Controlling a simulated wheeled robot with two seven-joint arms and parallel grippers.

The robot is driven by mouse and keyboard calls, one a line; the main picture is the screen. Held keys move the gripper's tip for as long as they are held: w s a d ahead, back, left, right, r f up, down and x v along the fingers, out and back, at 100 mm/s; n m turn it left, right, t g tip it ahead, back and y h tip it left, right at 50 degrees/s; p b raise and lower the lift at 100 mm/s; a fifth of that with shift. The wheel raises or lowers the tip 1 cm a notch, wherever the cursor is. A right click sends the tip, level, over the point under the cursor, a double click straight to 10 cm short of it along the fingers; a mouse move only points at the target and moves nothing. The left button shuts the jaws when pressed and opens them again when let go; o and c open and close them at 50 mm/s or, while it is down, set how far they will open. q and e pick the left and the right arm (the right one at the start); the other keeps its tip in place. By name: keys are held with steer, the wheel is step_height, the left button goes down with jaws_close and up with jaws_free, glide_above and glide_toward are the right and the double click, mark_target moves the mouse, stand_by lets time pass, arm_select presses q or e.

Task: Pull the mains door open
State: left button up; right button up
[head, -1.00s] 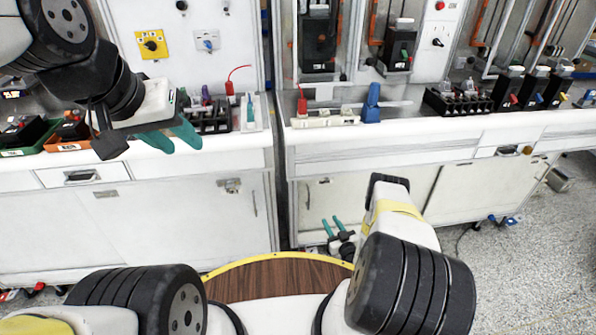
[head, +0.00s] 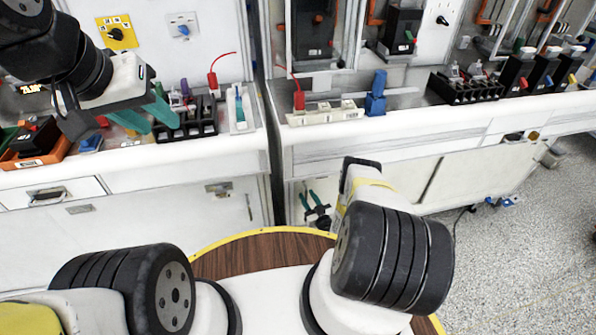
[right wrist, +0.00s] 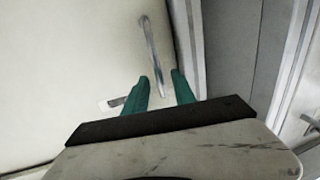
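The white cabinet door under the left bench has a thin upright handle (head: 249,207) near its right edge. The right wrist view shows a pale door (right wrist: 70,60) with a metal bar handle (right wrist: 152,50). My right gripper (head: 308,197) is open and empty, low in front of the gap between the benches. Its teal fingers (right wrist: 161,78) point at the door, with the handle's lower end showing between them. I cannot tell whether they touch it. My left gripper (head: 161,127) is open and empty above the left bench's front edge.
A blue clamp (head: 377,93) and black breakers (head: 517,72) stand on the right bench. A grey gap (right wrist: 230,45) lies right of the door. Speckled floor (head: 520,245) is open at the right.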

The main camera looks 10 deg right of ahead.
steer(key=shift+x, duration=0.85)
jaws_close()
stand_by(0.8)
